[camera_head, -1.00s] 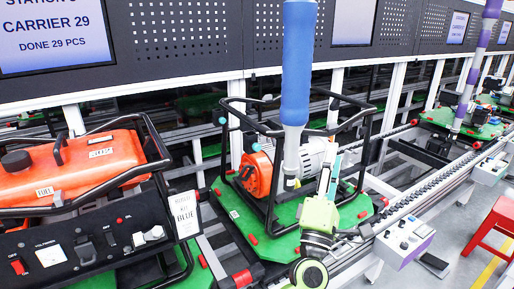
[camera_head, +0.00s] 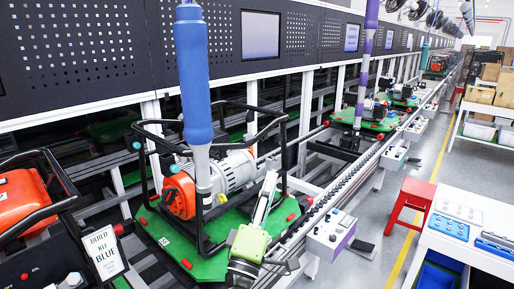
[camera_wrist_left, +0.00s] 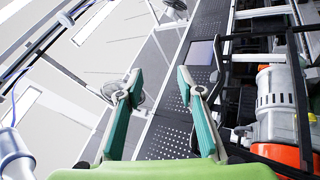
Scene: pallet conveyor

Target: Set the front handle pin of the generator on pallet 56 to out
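A generator with an orange end (camera_head: 181,195) and a grey finned body (camera_head: 232,172) sits in a black tube frame (camera_head: 262,133) on a green pallet (camera_head: 210,265). I cannot read a pallet number. Small teal knobs (camera_head: 175,168) show on the frame's near side; I cannot tell which is the front handle pin or how it is set. My left gripper (camera_head: 268,186) is in front of the generator's right part in the head view. In the left wrist view, its teal fingers (camera_wrist_left: 158,82) are apart and empty, with the generator (camera_wrist_left: 275,95) at right. My right gripper is out of view.
A blue hanging column (camera_head: 192,75) crosses in front of the generator. Another orange generator (camera_head: 22,198) with a "Build kit blue" card (camera_head: 104,252) stands at left. The conveyor rail (camera_head: 345,190), a control box (camera_head: 331,236), a red stool (camera_head: 411,205) and a white bench (camera_head: 470,235) are at right.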

